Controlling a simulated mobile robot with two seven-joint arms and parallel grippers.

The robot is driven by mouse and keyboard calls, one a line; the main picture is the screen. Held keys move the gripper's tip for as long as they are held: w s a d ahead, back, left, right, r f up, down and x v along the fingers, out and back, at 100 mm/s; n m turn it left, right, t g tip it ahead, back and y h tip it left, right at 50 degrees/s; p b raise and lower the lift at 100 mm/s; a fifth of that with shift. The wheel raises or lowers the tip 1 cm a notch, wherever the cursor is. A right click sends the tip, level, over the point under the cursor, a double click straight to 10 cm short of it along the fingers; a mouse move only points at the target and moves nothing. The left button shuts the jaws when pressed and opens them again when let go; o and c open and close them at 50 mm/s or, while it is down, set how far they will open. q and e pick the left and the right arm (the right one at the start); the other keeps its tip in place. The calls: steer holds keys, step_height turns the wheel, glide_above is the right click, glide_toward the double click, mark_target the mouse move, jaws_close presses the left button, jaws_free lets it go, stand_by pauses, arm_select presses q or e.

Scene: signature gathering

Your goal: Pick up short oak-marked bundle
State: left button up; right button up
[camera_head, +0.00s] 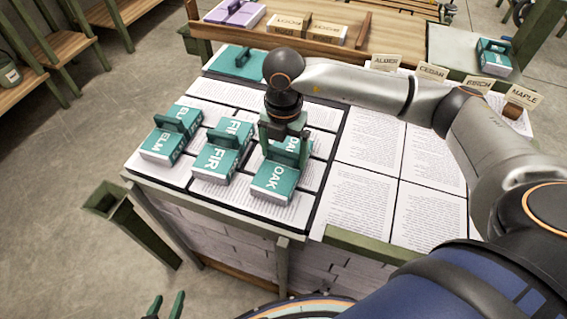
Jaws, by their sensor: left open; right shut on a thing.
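The oak-marked bundle (272,183) is a teal-topped white block lettered OAK, at the front right of the teal bundles on the paper-covered table. A raised teal piece with partly hidden lettering stands at its back. My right gripper (286,140) points down from above and is shut on this raised piece. The gripper hides part of it, and I cannot tell whether the bundle is clear of the table. My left gripper (165,306) is at the bottom edge, open and empty, well away from the bundles.
FIR (213,159) and ELM (160,147) bundles stand left of the oak one. A teal bundle (236,62) lies behind. Cards for ALDER (386,62), CEDAR (432,71), BIRCH (478,84) and MAPLE (524,96) stand at the right. Printed sheets (361,207) lie flat and clear.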

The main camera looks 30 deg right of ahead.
steer(key=c, duration=0.6)
steer(key=shift+r, duration=0.15)
